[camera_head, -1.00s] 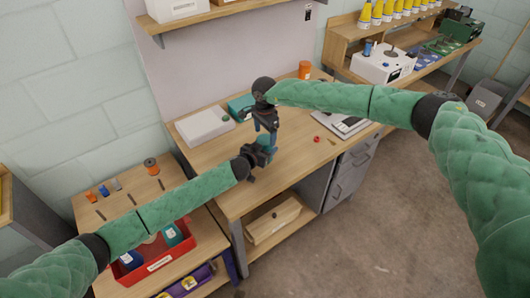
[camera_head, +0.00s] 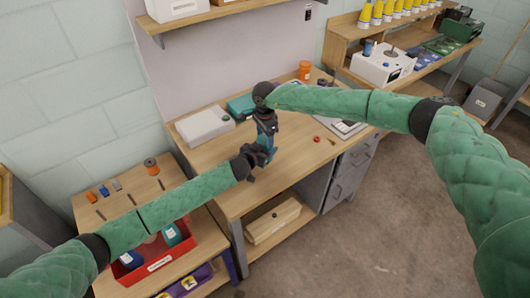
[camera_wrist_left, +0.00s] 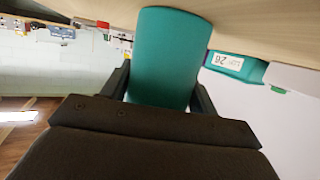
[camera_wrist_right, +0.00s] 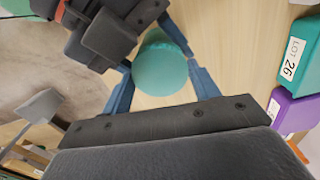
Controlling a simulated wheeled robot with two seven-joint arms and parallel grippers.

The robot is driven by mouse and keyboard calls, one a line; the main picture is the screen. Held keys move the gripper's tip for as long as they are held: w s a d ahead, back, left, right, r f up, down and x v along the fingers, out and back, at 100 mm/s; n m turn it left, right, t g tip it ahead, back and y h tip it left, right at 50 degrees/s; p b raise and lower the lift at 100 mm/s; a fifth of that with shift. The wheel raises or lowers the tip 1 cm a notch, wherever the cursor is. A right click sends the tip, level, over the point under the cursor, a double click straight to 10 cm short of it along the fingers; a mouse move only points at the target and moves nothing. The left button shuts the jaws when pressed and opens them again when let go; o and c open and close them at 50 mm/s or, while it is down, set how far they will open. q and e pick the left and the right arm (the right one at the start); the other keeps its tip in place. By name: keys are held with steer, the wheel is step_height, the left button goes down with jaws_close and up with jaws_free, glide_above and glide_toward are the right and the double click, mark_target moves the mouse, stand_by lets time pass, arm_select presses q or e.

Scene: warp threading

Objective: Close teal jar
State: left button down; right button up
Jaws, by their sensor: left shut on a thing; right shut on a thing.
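The teal jar (camera_wrist_left: 168,60) stands between the fingers of my left gripper (camera_wrist_left: 165,90), which is shut on its side, in the left wrist view. In the right wrist view a round teal lid (camera_wrist_right: 160,68) is seen from above, between the blue fingers of my right gripper (camera_wrist_right: 163,90), which is shut on it. In the head view my right gripper (camera_head: 265,140) comes from above, just over my left gripper (camera_head: 257,158). The seam between lid and jar is hidden by the grippers, so I cannot tell how they sit together.
A grey-white box (camera_head: 203,124) and a teal box (camera_head: 240,105) stand behind. A purple box (camera_wrist_right: 292,112) shows beside the teal one. A small red item (camera_head: 316,139) and an orange spool (camera_head: 304,70) lie further right.

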steer(key=shift+m, duration=1)
steer(key=o, duration=1.1)
steer(key=shift+r, duration=2.3)
steer(key=shift+c, duration=0.5)
steer(key=shift+r+n, duration=1.6)
steer(key=shift+r, duration=0.1)
